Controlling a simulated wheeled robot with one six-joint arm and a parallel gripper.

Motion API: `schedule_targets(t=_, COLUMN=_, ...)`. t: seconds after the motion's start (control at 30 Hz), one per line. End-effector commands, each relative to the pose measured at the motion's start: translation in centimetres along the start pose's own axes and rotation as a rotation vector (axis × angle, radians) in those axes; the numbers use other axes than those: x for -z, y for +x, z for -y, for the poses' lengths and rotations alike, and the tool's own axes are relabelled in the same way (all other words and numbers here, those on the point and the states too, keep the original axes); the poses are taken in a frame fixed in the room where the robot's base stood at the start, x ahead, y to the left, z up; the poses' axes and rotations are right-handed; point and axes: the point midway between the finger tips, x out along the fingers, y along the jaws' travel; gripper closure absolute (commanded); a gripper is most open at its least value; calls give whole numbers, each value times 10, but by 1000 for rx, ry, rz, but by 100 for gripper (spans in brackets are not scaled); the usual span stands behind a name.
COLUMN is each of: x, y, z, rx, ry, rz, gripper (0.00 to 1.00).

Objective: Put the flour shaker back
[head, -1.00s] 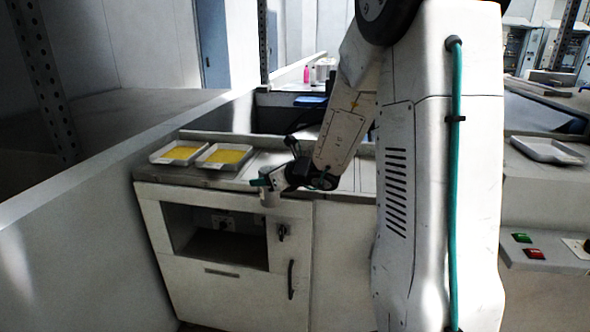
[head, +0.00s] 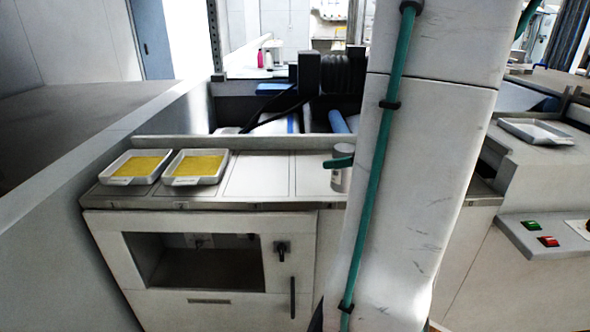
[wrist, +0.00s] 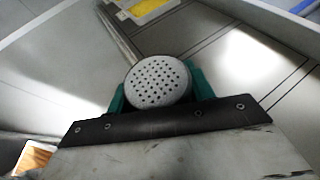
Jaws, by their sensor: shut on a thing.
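The flour shaker (wrist: 158,78) shows in the wrist view as a round, pale grey lid with many small holes. My gripper (wrist: 157,88) is shut on it, with a green finger on each side. In the head view the shaker (head: 341,178) is a small grey cylinder, upright, at the right part of the counter (head: 200,202). A green finger of my gripper (head: 339,162) crosses its upper part, and my arm hides the rest of the gripper. I cannot tell whether its base touches the counter.
Two white trays with yellow contents, a left one (head: 113,180) and a right one (head: 172,181), sit on the counter's left. Marked panels right of them are bare. Behind is a dark recess with rollers (head: 338,122). Green and red buttons (head: 548,241) are at the right.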

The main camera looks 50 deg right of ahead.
Motion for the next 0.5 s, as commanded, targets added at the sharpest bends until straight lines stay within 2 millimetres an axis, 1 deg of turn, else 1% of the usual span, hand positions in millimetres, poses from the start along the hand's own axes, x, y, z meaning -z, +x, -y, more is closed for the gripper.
schedule_targets(t=0.3, x=-22, y=72, z=33, rx=-9, ry=-3, rz=0, gripper=76)
schedule_targets(t=0.4, x=-29, y=93, z=44, rx=-7, ry=-2, rz=1, gripper=76)
schedule_targets(t=0.5, x=-34, y=108, z=53, rx=-4, ry=-1, rz=0, gripper=76)
